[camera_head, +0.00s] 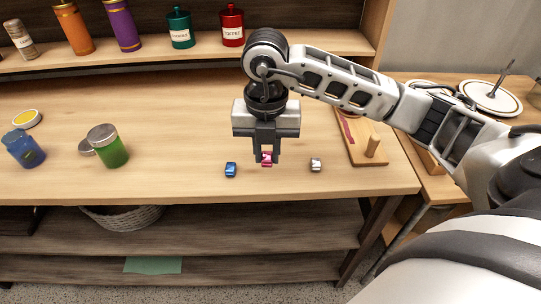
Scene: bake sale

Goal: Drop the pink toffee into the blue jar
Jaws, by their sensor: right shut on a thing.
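The pink toffee (267,158) is between the fingers of my right gripper (266,159), near the table's front edge. The gripper points down and is shut on it. I cannot tell whether the toffee still touches the table. The blue jar (24,149) stands at the far left of the table and looks open at the top. My left gripper is not in view.
A blue toffee (231,169) and a silver toffee (316,164) lie either side of the gripper. A green jar (109,147) stands right of the blue jar. A wooden board (372,176) lies at right. Canisters line the back shelf (330,46). The middle table is clear.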

